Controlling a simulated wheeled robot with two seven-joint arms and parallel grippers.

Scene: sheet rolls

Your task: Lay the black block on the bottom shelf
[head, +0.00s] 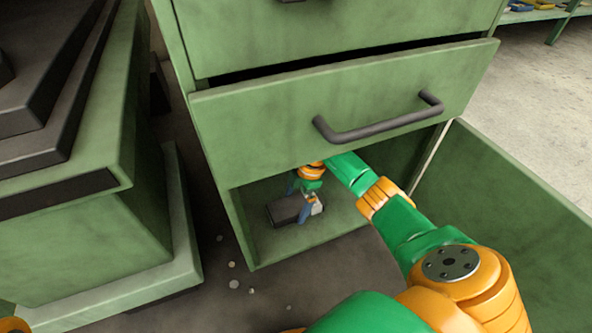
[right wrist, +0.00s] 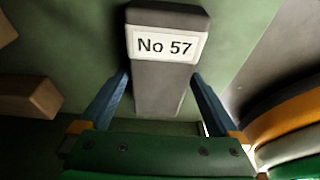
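The black block (head: 286,209) is low inside the bottom opening of the green cabinet, at the bottom shelf (head: 335,228). It looks flat on or just above the shelf; I cannot tell if it bears fully. My left gripper is out of view.
A partly open drawer (head: 270,125) with a dark handle (head: 380,123) overhangs the opening. A green panel (head: 500,210) stands to the right of my arm. A green unit (head: 80,240) stands at left. Brown blocks (right wrist: 28,97) show at the left in the right wrist view.

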